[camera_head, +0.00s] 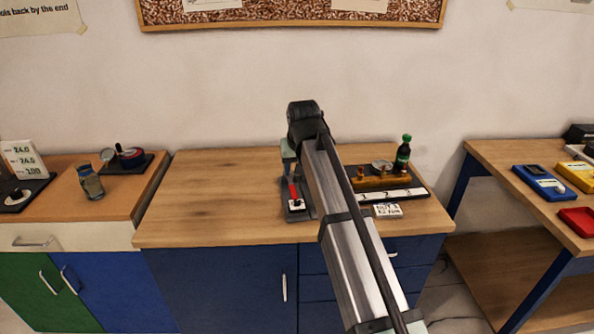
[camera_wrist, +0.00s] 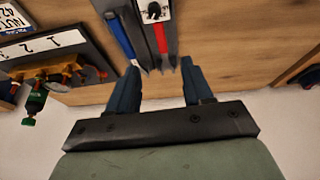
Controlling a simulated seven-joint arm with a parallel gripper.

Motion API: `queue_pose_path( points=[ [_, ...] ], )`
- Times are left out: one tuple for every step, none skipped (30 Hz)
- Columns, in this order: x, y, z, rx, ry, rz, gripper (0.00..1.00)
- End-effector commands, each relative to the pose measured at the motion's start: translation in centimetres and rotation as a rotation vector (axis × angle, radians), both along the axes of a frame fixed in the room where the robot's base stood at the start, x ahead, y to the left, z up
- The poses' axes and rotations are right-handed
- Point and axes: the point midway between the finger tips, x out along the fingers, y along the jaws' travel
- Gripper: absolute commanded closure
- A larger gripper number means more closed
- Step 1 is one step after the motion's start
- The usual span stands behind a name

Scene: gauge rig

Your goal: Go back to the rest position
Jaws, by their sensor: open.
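My arm reaches over the middle wooden bench (camera_head: 220,185). My gripper (camera_head: 290,178) points down, partly hidden by my own arm in the head view. In the wrist view my gripper (camera_wrist: 160,70) shows two blue fingers spread apart with nothing held between them. Just beyond the fingertips is a dark grey stand (camera_wrist: 155,40) with a white part bearing a black knob. In the head view the stand's red part (camera_head: 293,191) shows below the gripper. I cannot tell the exact gap to the fingertips.
A left bench holds a glass jar (camera_head: 90,182). A right bench holds a blue box (camera_head: 543,182) and red tray (camera_head: 578,220). The middle bench's left half is clear.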

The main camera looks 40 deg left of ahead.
Motion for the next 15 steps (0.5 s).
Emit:
queue_pose_path(
  points=[
    [-0.01,-0.01,0.04,0.000,0.000,0.000,0.50],
    [-0.01,-0.01,0.04,0.000,0.000,0.000,0.50],
    [-0.01,-0.01,0.04,0.000,0.000,0.000,0.50],
    [-0.01,-0.01,0.03,0.000,0.000,0.000,0.50],
    [-0.01,-0.01,0.03,0.000,0.000,0.000,0.50],
    [0.00,-0.01,0.02,0.000,0.000,0.000,0.50],
    [0.00,-0.01,0.02,0.000,0.000,0.000,0.50],
    [0.00,-0.01,0.02,0.000,0.000,0.000,0.50],
    [0.00,-0.01,0.02,0.000,0.000,0.000,0.50],
    [0.00,0.00,0.02,0.000,0.000,0.000,0.50],
    [0.00,0.00,0.01,0.000,0.000,0.000,0.50],
    [0.03,-0.01,0.01,0.000,0.000,0.000,0.50],
    [0.11,-0.07,-0.01,0.000,0.000,-0.002,0.50],
    [0.28,-0.20,-0.05,0.000,0.000,-0.005,0.50],
    [0.68,-0.51,-0.14,0.000,-0.001,-0.014,0.50]
  ],
)
